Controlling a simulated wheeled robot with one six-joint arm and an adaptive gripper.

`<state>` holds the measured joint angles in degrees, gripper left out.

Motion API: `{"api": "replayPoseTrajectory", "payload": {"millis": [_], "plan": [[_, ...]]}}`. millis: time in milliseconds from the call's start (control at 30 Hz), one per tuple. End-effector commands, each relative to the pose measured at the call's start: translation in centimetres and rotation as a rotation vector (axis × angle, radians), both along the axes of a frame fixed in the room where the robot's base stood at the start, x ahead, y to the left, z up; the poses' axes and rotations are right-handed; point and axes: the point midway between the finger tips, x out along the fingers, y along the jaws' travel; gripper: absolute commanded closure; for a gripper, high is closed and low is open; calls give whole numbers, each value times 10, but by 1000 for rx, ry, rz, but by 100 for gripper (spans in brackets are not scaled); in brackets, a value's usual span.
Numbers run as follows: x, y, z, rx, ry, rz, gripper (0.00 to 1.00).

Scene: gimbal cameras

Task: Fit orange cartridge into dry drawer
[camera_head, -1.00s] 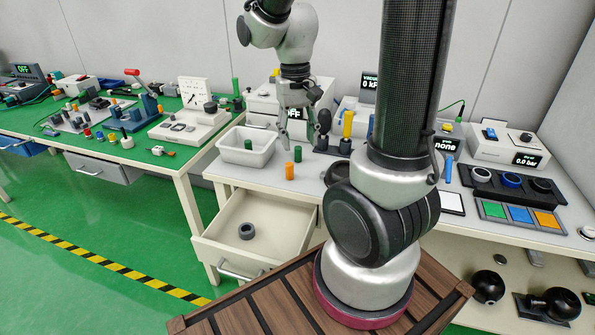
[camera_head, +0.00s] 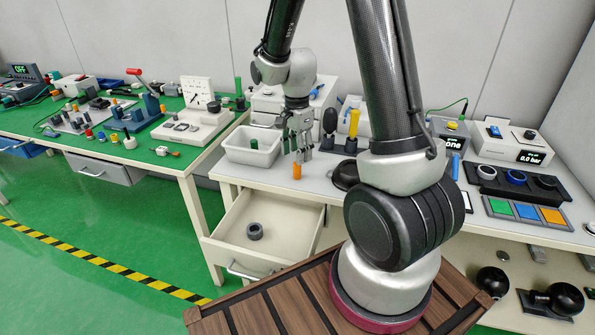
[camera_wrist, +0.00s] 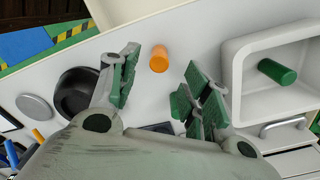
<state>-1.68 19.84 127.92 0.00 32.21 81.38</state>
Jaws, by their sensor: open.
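The orange cartridge (camera_head: 297,171) stands upright on the white table, near its front edge. In the wrist view the cartridge (camera_wrist: 159,58) shows between my spread fingers, just beyond their tips, with clear space on both sides. My gripper (camera_head: 298,151) is open and empty, above and behind the cartridge. It also shows in the wrist view (camera_wrist: 160,80) with green finger pads. An open drawer (camera_head: 282,235) under the table holds a dark ring. A white drawer cabinet (camera_head: 270,103) stands at the back, partly hidden by my arm. No "dry" label is readable.
A white bin (camera_head: 236,151) holding a green cylinder (camera_head: 254,143) is close left of my gripper. A black round object (camera_head: 346,175) and upright tools (camera_head: 352,130) are to the right. Coloured tiles (camera_head: 526,213) lie far right.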

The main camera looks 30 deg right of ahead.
Motion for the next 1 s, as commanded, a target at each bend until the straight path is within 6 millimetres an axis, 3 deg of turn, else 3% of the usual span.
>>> {"api": "replayPoseTrajectory", "payload": {"millis": [200,467,733,1000], "plan": [[-2,0,-32,0,4,1,52],[-1,0,-35,0,0,2,52],[-1,0,-35,0,0,2,100],[-1,0,-34,0,0,2,100]]}}
